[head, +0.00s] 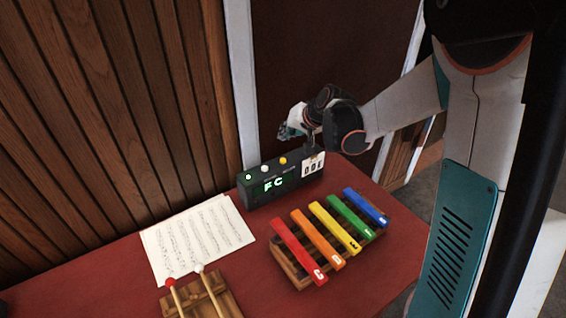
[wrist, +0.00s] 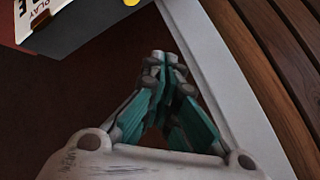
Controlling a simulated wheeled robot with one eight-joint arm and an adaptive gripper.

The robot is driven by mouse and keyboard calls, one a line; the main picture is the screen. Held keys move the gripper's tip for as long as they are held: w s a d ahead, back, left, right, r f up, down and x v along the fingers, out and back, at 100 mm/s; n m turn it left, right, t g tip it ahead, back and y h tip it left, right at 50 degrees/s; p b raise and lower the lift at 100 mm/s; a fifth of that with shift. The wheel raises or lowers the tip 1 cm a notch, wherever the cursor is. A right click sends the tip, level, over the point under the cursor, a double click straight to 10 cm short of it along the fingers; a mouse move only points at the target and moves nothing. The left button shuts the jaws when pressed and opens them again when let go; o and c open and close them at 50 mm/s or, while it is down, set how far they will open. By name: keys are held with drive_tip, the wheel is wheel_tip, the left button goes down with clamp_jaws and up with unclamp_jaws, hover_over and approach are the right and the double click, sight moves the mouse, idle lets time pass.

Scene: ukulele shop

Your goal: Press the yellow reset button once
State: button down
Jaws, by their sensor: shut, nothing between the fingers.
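The yellow button (head: 283,160) sits on top of a black box (head: 257,195) with green lit letters, toward its right end. A white button (head: 264,168) and a green-lit button (head: 248,177) are to its left. My gripper (head: 283,133) is above and behind the box in the head view, apart from the yellow button. In the wrist view my gripper (wrist: 160,58) is shut and empty, and the yellow button (wrist: 132,2) is cut off at the top edge, beside the box's corner (wrist: 72,38).
A rainbow xylophone (head: 330,235) stands in front of the box on the red table (head: 395,262). Sheet music (head: 197,238) and mallets on a wooden stand (head: 205,297) lie to the left. A slatted wood wall (head: 110,100) and a pale post (head: 240,80) are behind.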

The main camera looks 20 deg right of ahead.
sight(285, 159)
drive_tip(key=shift+f+b, duration=2.05)
drive_tip(key=shift+f, duration=1.1)
drive_tip(key=shift+f, duration=0.1)
drive_tip(key=shift+f+b, duration=0.3)
drive_tip(key=shift+f+b, duration=0.4)
drive_tip(key=shift+f, duration=0.15)
drive_tip(key=shift+r, duration=0.1)
drive_tip(key=shift+r+p, duration=0.7)
drive_tip(key=shift+r, duration=0.2)
drive_tip(key=shift+r+p, duration=1.8)
drive_tip(key=shift+r, duration=0.7)
